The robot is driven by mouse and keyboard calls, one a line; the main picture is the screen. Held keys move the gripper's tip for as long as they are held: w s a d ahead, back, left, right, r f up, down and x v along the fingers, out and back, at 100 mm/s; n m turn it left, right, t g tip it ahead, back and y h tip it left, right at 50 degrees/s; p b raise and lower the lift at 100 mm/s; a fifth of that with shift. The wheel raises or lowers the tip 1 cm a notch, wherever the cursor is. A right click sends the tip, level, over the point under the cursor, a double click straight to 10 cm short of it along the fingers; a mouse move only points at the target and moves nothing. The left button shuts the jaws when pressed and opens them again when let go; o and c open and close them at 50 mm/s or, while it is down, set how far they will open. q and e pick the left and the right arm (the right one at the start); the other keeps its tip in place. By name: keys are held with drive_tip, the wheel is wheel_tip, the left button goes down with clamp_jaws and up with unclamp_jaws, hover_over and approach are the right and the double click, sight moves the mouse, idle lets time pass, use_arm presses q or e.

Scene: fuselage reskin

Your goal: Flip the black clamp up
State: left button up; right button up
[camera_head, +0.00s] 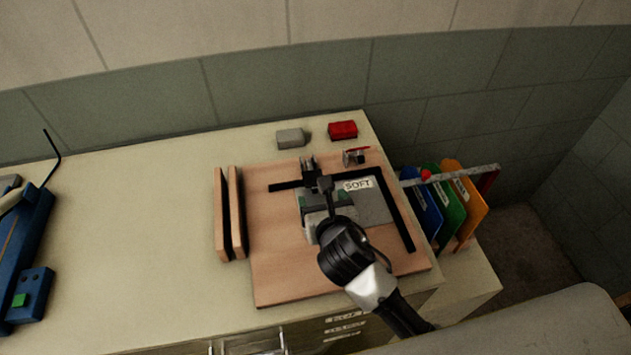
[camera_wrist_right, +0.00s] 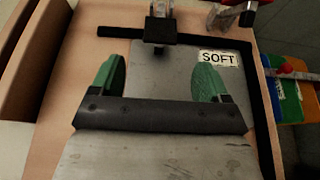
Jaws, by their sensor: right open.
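The black clamp (camera_head: 308,164) stands at the far black edge strip of the wooden board. In the right wrist view the black clamp (camera_wrist_right: 160,28) is at top centre, with a pale metal bracket behind it and a dark tip over the grey sheet. The grey metal sheet (camera_head: 374,208) is labelled SOFT and lies inside the black L-shaped strip. My right gripper (camera_head: 326,198) is above the sheet, on the near side of the clamp. In the wrist view its green-tipped fingers (camera_wrist_right: 158,72) are wide apart and empty. My left gripper is out of view.
A red-handled clamp (camera_head: 356,156) sits at the board's far right. Grey (camera_head: 291,138) and red (camera_head: 343,130) blocks stand behind the board (camera_head: 285,285). Two upright wooden strips (camera_head: 230,213) are left of it. Coloured folders (camera_head: 449,205) hang at right. The left tabletop is largely clear.

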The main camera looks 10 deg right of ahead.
sight(315, 183)
drive_tip(key=x, duration=0.7)
drive_tip(key=shift+w+f, duration=0.1)
drive_tip(key=shift+w, duration=0.1)
drive_tip(key=shift+c, duration=1.6)
drive_tip(key=c, duration=1)
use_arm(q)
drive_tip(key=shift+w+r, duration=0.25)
use_arm(e)
drive_tip(key=shift+o, duration=0.2)
